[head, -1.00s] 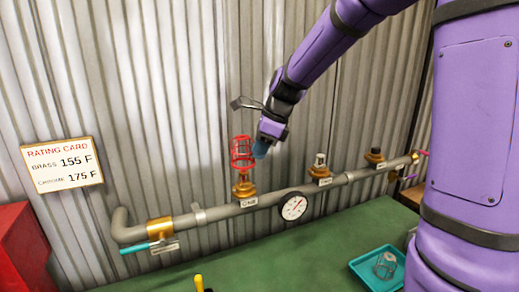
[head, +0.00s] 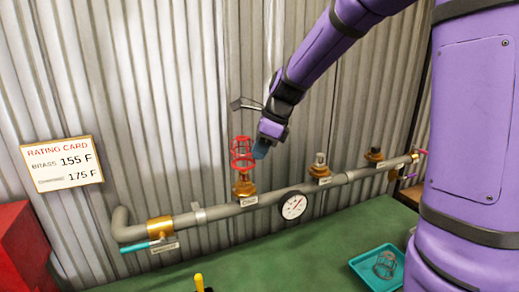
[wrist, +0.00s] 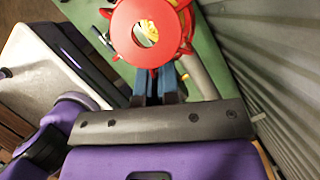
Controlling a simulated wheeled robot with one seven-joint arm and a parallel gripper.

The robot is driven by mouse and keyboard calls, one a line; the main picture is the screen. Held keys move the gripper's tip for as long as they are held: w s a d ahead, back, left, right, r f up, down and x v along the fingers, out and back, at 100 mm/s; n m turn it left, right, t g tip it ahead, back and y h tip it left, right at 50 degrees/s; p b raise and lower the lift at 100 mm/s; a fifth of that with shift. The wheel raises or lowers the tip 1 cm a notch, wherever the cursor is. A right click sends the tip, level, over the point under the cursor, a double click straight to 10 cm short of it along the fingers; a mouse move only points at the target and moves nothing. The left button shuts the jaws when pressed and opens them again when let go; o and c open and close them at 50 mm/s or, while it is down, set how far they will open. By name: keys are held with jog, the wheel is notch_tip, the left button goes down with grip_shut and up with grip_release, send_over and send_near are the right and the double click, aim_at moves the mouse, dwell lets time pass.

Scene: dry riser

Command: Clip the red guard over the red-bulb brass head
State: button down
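The red guard (head: 242,152), a wire cage, is upright directly above the left brass head (head: 244,187) on the pipe. Its lower end meets the top of that head in the head view; I cannot tell whether it is seated or just above. The bulb is hidden behind the cage or too small to tell. My gripper (head: 261,149) reaches in from the right, with its blue fingers at the guard's side. In the wrist view the fingers (wrist: 153,82) are close together at the edge of the guard's round red top (wrist: 138,42), apparently gripping it.
A grey pipe (head: 227,211) runs along the corrugated wall, with a gauge (head: 292,206) and two more heads, one silver-topped (head: 320,166) and one dark-topped (head: 374,157). A teal tray (head: 366,274) holds a grey guard (head: 385,264). A rating card (head: 62,164) hangs left.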

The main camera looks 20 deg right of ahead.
jog(key=shift+f, duration=3.55)
jog(key=c, duration=1.3)
grip_release()
jog(key=shift+o, duration=0.2)
jog(key=v, duration=1)
jog(key=shift+r, duration=0.35)
jog(key=shift+s+d, duration=0.1)
jog(key=s+r+n+t+h, duration=0.1)
jog(key=s+r+n+h, duration=0.1)
jog(key=s+n, duration=0.9)
jog(key=s+r+n+t+h, duration=0.2)
jog(key=s+n, duration=1)
jog(key=s, duration=0.2)
jog(key=shift+s+a+r, duration=0.15)
jog(key=shift+a+r, duration=0.2)
jog(key=shift+r, duration=0.05)
